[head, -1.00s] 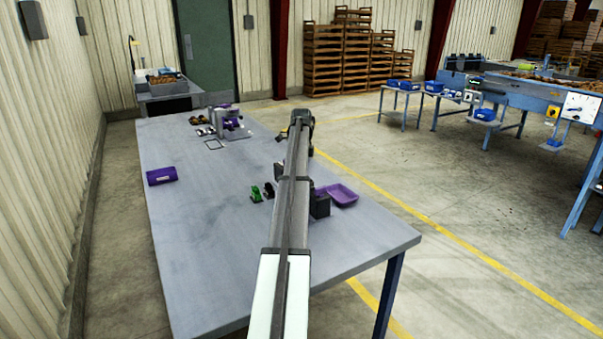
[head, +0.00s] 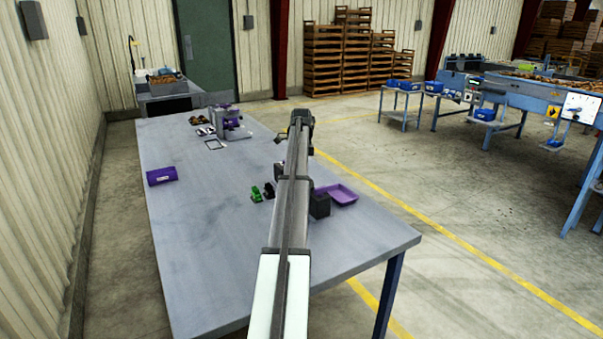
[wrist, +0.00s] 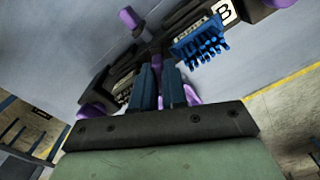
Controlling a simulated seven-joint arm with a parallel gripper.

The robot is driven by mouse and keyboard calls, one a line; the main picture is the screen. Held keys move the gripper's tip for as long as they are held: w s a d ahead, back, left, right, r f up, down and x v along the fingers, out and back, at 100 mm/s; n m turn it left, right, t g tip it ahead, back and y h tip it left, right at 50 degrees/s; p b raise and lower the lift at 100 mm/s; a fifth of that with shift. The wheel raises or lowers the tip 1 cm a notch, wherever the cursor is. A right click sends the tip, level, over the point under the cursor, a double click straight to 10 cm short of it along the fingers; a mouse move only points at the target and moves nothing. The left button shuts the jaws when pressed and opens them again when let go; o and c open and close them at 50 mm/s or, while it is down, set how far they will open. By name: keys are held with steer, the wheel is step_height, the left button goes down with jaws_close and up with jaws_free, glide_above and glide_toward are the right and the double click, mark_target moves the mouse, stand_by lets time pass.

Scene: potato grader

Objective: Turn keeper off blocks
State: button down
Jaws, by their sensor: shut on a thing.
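In the wrist view, my gripper (wrist: 158,68) has its two blue-grey fingers close together on a narrow dark part between two dark blocks. This part appears to be the keeper; the fingers hide most of it. On the right, a block carries a blue multi-pronged piece (wrist: 200,42) and a white label with the letter B (wrist: 225,12). On the left, another dark block (wrist: 122,84) holds a pale ribbed piece. Purple knobs (wrist: 130,19) stand around the blocks. In the head view, my arm hides the gripper and most of this fixture.
The grey table (head: 215,260) has a purple block (head: 161,176) at left and small green and black pieces (head: 257,196) beside my arm. A purple tray (head: 338,194) lies right of the arm. A purple-and-grey fixture (head: 231,120) stands at the back. The left front is clear.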

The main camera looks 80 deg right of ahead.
steer(key=n, duration=0.6)
steer(key=shift+f, duration=0.1)
stand_by(0.3)
steer(key=c, duration=1.5)
jaws_free()
steer(key=shift+r, duration=2.6)
